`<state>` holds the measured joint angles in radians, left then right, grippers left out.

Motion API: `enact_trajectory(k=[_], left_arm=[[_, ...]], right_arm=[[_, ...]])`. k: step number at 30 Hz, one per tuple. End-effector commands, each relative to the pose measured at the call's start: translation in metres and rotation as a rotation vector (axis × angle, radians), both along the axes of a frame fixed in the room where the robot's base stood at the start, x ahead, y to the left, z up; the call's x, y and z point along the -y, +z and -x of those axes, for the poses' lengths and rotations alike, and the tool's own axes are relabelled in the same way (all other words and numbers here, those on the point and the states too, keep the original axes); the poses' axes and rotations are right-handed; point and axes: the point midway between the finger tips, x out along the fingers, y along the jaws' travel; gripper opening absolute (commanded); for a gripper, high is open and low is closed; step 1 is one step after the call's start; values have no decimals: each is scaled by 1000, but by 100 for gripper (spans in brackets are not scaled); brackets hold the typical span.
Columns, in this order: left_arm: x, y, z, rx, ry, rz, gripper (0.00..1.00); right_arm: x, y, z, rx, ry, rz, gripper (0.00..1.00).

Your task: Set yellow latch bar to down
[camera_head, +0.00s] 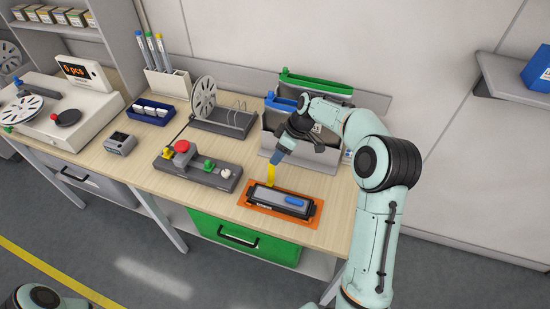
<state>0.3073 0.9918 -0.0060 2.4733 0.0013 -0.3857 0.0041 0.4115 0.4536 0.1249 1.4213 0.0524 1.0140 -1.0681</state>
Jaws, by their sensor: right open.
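The yellow latch bar (270,174) stands up, slightly tilted, from the back left of a dark feeder unit (273,203) with a silver top and a blue piece (295,201). The unit sits on an orange mat (248,216) near the table's front edge. My right gripper (282,152) is open and reaches down from the right, just above the bar. Its fingers are small and partly overlapped, and I cannot tell whether they touch the bar's top. My left gripper is not in view.
A grey control box with a red button (182,146) and coloured knobs stands left of the feeder unit. Bins with a blue bin (281,103) and a green bin (316,83) stand behind. A reel holder (225,118) is at the back. The wooden table (160,193) is bare at front left.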

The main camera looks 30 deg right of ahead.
Motion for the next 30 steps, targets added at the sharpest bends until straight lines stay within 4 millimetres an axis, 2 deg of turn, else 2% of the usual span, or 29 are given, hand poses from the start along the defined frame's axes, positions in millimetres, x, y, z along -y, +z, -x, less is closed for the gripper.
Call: enact_trajectory(k=[3,6,17,19,21,22,30], left_arm=[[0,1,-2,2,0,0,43],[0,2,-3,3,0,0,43],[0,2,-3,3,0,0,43],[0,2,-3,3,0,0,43],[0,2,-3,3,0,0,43],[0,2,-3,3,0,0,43],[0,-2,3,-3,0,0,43]], right_arm=[[-7,-16,-3,-2,1,-1,45],[-9,-24,-6,0,1,0,45],[-11,-29,-6,1,1,1,45],[-11,-29,-7,1,0,1,29],[-11,-29,-6,1,0,1,6],[-11,-29,-7,1,0,1,0],[-12,-29,-5,8,0,9,0]])
